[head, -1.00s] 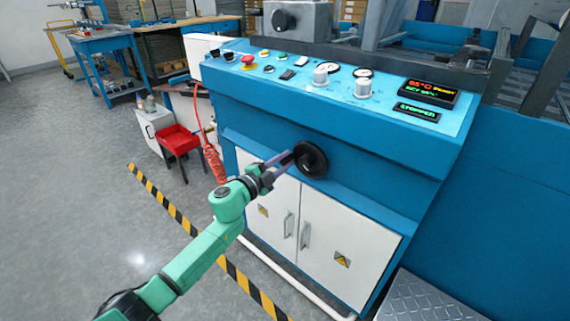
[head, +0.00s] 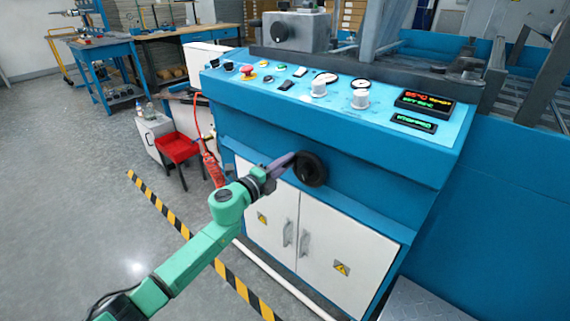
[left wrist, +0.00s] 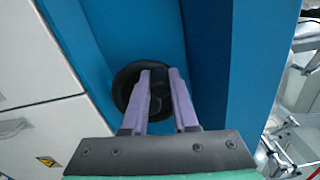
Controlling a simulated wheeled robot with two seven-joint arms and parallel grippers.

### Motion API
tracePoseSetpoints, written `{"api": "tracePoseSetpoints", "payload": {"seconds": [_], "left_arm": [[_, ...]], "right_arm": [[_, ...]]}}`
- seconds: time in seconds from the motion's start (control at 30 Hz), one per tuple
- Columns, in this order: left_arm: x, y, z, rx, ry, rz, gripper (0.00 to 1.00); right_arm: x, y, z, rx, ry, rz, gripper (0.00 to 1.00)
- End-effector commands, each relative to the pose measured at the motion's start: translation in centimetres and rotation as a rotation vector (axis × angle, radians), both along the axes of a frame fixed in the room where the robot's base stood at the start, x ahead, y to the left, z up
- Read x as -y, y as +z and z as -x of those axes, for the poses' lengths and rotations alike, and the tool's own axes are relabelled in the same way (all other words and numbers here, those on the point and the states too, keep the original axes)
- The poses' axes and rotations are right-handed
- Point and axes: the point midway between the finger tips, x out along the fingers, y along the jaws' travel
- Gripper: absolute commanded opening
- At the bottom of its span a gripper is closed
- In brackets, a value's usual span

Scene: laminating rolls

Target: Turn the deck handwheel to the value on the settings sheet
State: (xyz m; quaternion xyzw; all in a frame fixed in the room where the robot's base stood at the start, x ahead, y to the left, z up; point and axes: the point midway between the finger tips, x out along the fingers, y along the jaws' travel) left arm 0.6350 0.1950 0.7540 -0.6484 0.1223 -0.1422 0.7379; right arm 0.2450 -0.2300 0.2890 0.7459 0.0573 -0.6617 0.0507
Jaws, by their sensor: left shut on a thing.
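The black handwheel (head: 313,170) sits on the blue front face of the machine, above the white cabinet doors. It also shows in the left wrist view (left wrist: 124,82), partly hidden behind the fingers. My left gripper (head: 294,160) reaches it from the left in the head view. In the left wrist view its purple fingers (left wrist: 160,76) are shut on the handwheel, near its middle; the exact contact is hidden. No settings sheet can be made out, and no scale on the wheel is readable. My right gripper is not in view.
The control panel (head: 290,84) above has knobs, a red button and lit displays (head: 424,104). A red hose (head: 212,165) hangs at the machine's left, by a red bin (head: 178,148). A metal step (head: 425,303) is at lower right.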

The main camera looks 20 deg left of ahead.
Motion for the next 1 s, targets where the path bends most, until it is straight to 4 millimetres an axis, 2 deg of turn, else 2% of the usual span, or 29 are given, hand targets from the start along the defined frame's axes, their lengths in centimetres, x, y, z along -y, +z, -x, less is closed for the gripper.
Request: {"api": "tracePoseSetpoints", "payload": {"seconds": [0.37, 0.4, 0.43, 0.47, 0.83, 1.0], "left_arm": [[0.1, 0.1, 0.0, 0.003, -0.003, -0.002, 0.00], [0.1, 0.1, 0.0, 0.003, -0.003, -0.002, 0.42], [0.1, 0.1, 0.0, 0.002, -0.003, -0.003, 0.54], [0.1, 0.1, 0.0, 0.002, -0.003, -0.003, 0.57], [-0.2, 0.0, 0.4, 0.000, -0.001, -0.002, 0.57], [-1.0, -0.1, 2.8, -0.002, -0.003, -0.004, 0.57]], "right_arm": [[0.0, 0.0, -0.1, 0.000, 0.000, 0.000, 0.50], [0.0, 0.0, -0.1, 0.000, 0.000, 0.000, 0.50], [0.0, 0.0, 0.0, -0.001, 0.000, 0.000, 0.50], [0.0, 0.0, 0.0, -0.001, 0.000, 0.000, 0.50], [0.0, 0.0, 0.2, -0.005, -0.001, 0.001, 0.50], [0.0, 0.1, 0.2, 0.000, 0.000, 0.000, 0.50]]}}
